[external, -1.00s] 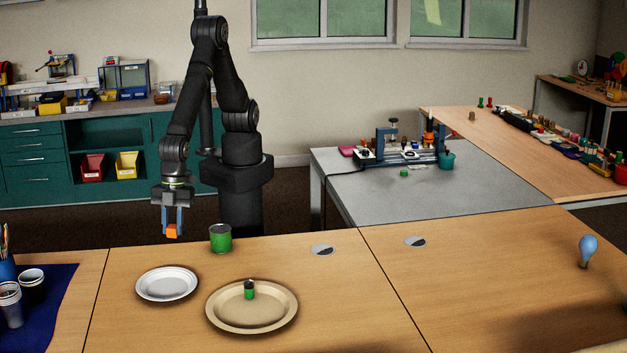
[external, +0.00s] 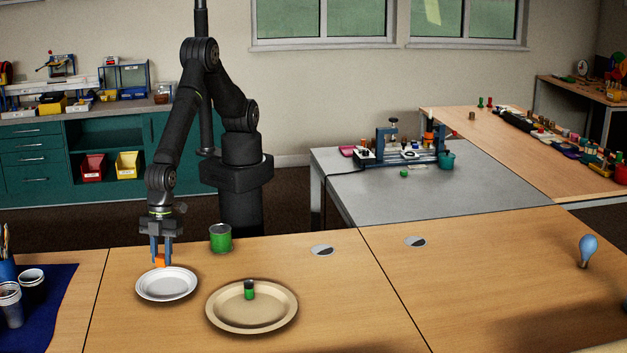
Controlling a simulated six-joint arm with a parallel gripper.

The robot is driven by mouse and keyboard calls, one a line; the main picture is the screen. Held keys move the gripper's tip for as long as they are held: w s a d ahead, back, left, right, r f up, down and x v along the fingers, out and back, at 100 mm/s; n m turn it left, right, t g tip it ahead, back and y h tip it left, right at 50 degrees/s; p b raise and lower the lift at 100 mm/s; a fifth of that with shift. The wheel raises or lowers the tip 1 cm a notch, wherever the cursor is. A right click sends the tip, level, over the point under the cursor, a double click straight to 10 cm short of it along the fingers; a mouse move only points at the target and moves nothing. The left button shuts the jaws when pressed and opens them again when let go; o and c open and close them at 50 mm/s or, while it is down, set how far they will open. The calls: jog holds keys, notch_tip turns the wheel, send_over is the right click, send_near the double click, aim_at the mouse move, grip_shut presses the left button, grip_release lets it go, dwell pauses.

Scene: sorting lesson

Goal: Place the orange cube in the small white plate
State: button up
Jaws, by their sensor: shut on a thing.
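The orange cube (external: 160,261) is between the fingers of my gripper (external: 161,260), which is shut on it. The small white plate (external: 166,288) lies on the wooden table at the left. My gripper and the cube are at the plate's far edge in the picture, low and close to it. I cannot tell whether the cube touches the plate.
A larger beige plate (external: 252,322) holds a small green and dark cylinder (external: 249,290). A green can (external: 220,238) stands behind the white plate, to its right. Cups (external: 31,284) stand on a blue mat (external: 55,310) at left. The table's right half is mostly clear.

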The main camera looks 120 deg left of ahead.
aim_at(168, 281)
jog(key=shift+w+f, duration=0.4)
jog(key=shift+w, duration=0.15)
jog(key=shift+f, duration=1.9)
jog(key=shift+f, duration=0.2)
jog(key=o, duration=0.9)
jog(key=shift+o, duration=0.2)
jog(key=shift+r, duration=0.1)
jog(key=v, duration=1.2)
